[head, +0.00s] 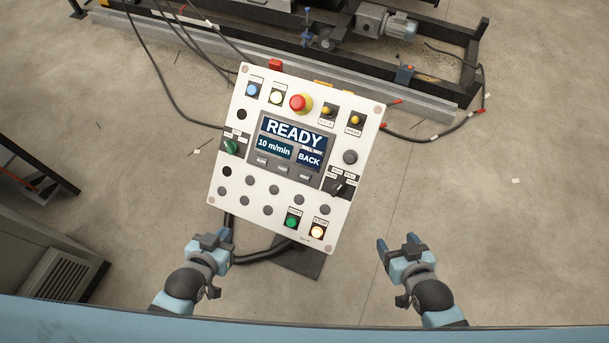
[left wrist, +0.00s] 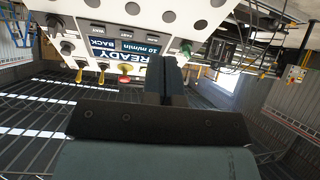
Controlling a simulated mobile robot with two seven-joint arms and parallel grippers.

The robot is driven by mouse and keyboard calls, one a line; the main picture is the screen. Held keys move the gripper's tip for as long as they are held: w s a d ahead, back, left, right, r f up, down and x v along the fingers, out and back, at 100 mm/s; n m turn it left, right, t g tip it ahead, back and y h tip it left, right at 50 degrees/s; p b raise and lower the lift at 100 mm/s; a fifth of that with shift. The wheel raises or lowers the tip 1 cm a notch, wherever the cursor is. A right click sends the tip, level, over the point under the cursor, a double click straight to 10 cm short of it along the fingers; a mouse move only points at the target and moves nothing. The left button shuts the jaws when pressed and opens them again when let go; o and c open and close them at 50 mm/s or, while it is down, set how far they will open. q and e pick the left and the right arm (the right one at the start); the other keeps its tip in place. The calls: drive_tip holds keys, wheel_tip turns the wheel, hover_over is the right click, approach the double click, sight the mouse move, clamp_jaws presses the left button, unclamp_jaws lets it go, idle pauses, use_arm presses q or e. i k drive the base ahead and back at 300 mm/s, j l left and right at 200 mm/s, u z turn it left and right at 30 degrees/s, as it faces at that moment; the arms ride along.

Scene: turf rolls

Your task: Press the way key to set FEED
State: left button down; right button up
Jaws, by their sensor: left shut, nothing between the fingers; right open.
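The white control panel (head: 230,185) stands on a post in front of me. Its screen (head: 290,145) reads READY, 10 m/min and BACK. Three small grey keys sit in a row under the screen. The right-hand key (head: 305,177), below BACK, seems to be the way key, but its label is too small to be sure. My left gripper (head: 226,235) is shut and empty, below the panel's lower left corner and apart from it. In the left wrist view its fingers (left wrist: 165,80) point toward the upside-down panel. My right gripper (head: 397,243) is open and empty, right of the panel.
Machinery on a dark frame (head: 440,85) stands behind, with cables on the floor. Right of the panel is open floor.

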sight(303, 176)
drive_tip(key=k+l+z, duration=0.35)
drive_tip(key=l, duration=0.25)
drive_tip(key=k+l+z, duration=0.15)
drive_tip(key=l, duration=0.2)
drive_tip(key=k, duration=0.05)
